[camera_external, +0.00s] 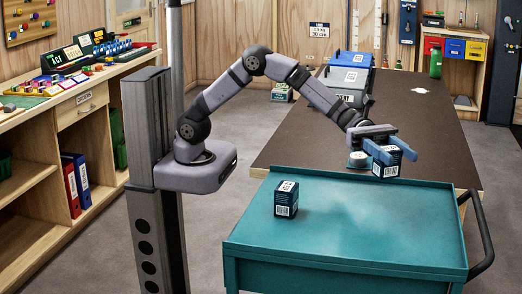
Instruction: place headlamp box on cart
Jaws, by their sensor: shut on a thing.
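My gripper (395,155) has its blue fingers closed on a small dark box with white labels (389,171), likely the headlamp box; the fingers hide part of it. The held box appears upright, near the far edge of the teal cart (340,256) and the near end of the brown table. Whether it is over the table or the cart is hard to tell. A similar dark box with white labels (286,199) stands upright on the cart's top, left of the middle.
A round pale tape-like item (357,159) lies on the brown table (430,121), just left of the held box. The cart's middle and right are clear. A dark handle (484,235) sticks out at its right.

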